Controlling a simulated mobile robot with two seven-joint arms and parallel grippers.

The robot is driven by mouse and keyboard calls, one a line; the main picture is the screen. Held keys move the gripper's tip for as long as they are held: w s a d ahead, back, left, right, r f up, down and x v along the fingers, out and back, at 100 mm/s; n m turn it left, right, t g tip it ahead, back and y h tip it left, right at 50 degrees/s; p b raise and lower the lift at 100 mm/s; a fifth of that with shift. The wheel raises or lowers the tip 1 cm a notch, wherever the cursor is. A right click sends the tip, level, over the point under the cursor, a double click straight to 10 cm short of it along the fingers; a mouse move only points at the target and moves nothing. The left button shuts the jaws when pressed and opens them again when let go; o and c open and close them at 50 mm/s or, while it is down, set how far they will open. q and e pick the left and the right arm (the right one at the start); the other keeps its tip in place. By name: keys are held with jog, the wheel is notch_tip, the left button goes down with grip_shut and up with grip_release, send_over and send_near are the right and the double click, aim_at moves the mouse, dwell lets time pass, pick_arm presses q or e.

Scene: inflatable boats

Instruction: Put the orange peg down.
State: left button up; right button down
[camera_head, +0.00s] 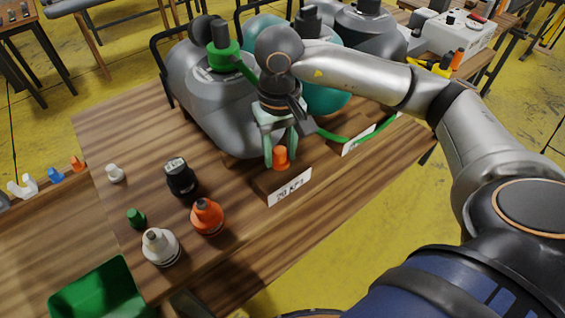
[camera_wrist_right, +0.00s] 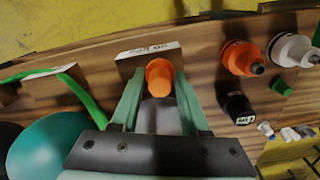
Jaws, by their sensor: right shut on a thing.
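The orange peg (camera_head: 281,158) is between the fingertips of my right gripper (camera_head: 281,150), which is shut on it. The peg is over a small wooden block with a white "20 kPa" label (camera_head: 290,187) near the table's front edge. The wrist view shows the orange peg (camera_wrist_right: 159,78) between the greenish fingers of my right gripper (camera_wrist_right: 158,88), close to the labelled block (camera_wrist_right: 150,58). I cannot tell whether the peg touches the block or sits in it. My left gripper is not in view.
A grey tank with a green-collared cap (camera_head: 222,60) stands behind the block. A black (camera_head: 181,178), an orange-red (camera_head: 207,216) and a white (camera_head: 160,247) pump-like part stand to the left. A green peg (camera_head: 137,218) and a green bin (camera_head: 98,288) are further left. A green hose (camera_head: 345,137) lies right.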

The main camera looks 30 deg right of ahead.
aim_at(282, 172)
jog(key=f, duration=0.1)
jog(key=w+d+f, duration=0.1)
jog(key=f+b, duration=0.1)
jog(key=shift+w+d, duration=0.2)
jog(key=shift+w, duration=0.1)
jog(key=shift+w+d+f, duration=0.2)
jog(key=shift+w+f, duration=0.05)
jog(key=shift+f, duration=0.05)
jog(key=shift+w+d+f+b, duration=0.15)
jog(key=shift+w+f+b, duration=0.05)
jog(key=shift+f+b, duration=0.2)
notch_tip(282, 172, down, 3)
jog(key=shift+r+b, duration=0.2)
jog(key=shift+b, duration=0.45)
jog(key=shift+w+f, duration=0.1)
jog(key=shift+f, duration=0.15)
jog(key=shift+r, duration=0.1)
jog(key=shift+f, duration=0.2)
jog(key=shift+c, duration=2)
grip_release()
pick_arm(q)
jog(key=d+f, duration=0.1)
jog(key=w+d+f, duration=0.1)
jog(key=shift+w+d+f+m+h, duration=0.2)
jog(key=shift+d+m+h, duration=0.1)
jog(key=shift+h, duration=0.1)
